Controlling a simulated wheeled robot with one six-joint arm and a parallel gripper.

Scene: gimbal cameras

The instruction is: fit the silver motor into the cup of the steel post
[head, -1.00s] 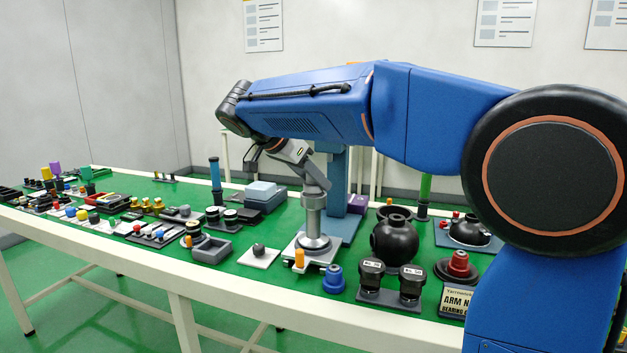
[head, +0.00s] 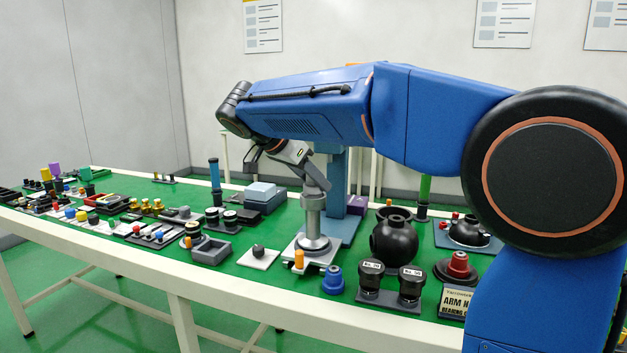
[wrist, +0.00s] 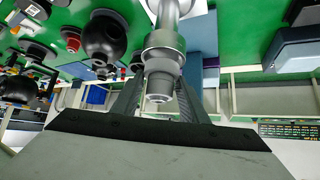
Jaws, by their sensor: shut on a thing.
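The steel post (head: 313,225) stands upright on a pale base plate in the middle of the table. Its cup (wrist: 163,42) is a wider silver ring at the post's top, seen in the wrist view. The silver motor (wrist: 160,86) is between the fingers of my gripper (wrist: 160,100), which is shut on it. The motor is in line with the cup and meets it; how deep it sits is hidden. In the head view my gripper (head: 312,181) is at the top of the post, tilted, and the motor is hard to make out there.
A black round housing (head: 394,240) stands close to the right of the post. A blue knob (head: 333,280), an orange peg (head: 299,259) and two black-capped parts (head: 391,280) are in front. A grey-blue box (head: 262,195) is behind left. Small parts crowd the table's left.

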